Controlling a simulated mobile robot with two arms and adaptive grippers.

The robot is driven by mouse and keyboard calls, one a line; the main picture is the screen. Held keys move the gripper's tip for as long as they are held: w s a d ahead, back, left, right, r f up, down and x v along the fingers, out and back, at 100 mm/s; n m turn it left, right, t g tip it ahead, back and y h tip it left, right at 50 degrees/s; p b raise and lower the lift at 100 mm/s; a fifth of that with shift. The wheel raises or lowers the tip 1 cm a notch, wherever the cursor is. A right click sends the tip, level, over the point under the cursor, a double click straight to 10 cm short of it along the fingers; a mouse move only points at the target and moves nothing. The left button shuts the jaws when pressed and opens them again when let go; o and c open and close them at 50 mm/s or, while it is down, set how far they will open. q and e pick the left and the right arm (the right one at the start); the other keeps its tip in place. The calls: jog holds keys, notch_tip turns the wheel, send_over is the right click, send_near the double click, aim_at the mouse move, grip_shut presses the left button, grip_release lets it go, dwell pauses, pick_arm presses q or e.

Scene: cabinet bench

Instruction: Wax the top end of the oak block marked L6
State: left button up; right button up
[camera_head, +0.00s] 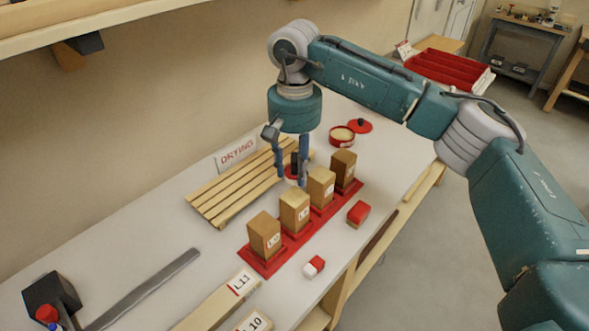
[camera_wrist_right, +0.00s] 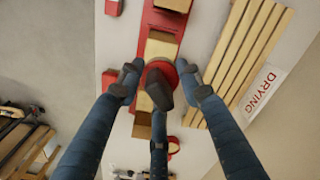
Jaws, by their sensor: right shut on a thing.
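Several upright oak blocks stand in a row on a red rack (camera_head: 253,262): a front one (camera_head: 263,236), a second (camera_head: 293,209), a third (camera_head: 320,186) and a rear one (camera_head: 344,165). They have white labels, too small to read surely, so I cannot tell which is L6. My right gripper (camera_head: 293,176) is shut on a red round applicator (camera_head: 290,171) with a black knob (camera_wrist_right: 158,88). It is by the middle blocks; in the wrist view the applicator overlaps a block (camera_wrist_right: 160,47). I cannot tell whether they touch. My left gripper is not in view.
An open red tin (camera_head: 342,136) and its red lid (camera_head: 360,126) stand behind the blocks. A slatted drying rack (camera_head: 235,187) with a DRYING sign (camera_head: 237,152) is left. A red block (camera_head: 358,212) and a red-white piece (camera_head: 314,266) lie near the front edge.

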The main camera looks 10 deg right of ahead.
aim_at(295, 157)
jog(key=shift+r+p, duration=0.8)
jog(key=shift+r, duration=0.7)
